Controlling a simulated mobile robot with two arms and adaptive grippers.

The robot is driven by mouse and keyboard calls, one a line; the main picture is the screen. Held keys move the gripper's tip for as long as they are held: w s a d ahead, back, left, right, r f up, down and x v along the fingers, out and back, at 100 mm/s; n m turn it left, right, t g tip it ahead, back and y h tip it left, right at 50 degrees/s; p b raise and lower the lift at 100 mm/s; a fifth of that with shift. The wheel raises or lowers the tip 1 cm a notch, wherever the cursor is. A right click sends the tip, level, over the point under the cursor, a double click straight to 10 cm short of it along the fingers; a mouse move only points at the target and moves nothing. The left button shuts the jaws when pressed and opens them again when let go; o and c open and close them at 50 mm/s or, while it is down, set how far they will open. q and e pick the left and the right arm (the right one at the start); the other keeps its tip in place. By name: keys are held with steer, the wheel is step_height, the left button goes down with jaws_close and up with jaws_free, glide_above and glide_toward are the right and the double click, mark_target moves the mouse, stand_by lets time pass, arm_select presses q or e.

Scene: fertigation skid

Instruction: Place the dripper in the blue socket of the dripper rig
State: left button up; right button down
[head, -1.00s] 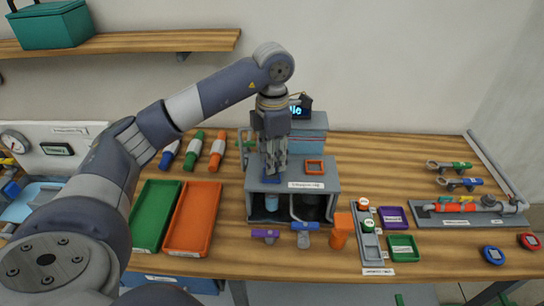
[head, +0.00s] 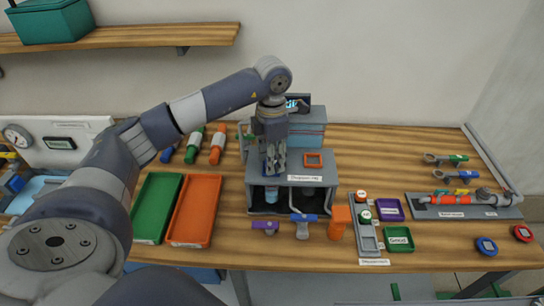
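The dripper rig (head: 329,172) is a grey box with an open front, standing mid-table. An orange square socket (head: 313,160) shows on its top right. My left gripper (head: 273,171) points down over the top left of the rig, with its fingertips at or very close to the top surface. Its fingers and the viewing angle hide the blue socket. Some blue shows around the fingers, but I cannot tell whether it is a dripper or the socket. I cannot make out a dripper clearly, nor whether the fingers are shut on one. My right gripper is not in view.
Blue-handled (head: 303,220) and purple-handled (head: 265,227) pieces and an orange piece (head: 340,220) are at the rig's front. A green tray (head: 156,209) and an orange tray (head: 193,212) lie left. A grey holder (head: 367,240) and a pipe fixture (head: 461,212) are right.

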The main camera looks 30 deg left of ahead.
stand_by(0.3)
arm_select(q)
steer(key=shift+r, duration=0.2)
steer(key=shift+w+r, duration=0.1)
steer(key=shift+r, duration=0.2)
step_height(320, 180, up, 7)
steer(key=b, duration=0.2)
steer(key=shift+f+b, duration=0.2)
steer(key=shift+b, duration=0.15)
steer(key=shift+r+p, duration=0.3)
steer(key=shift+r, duration=2.1)
steer(key=shift+f, duration=0.1)
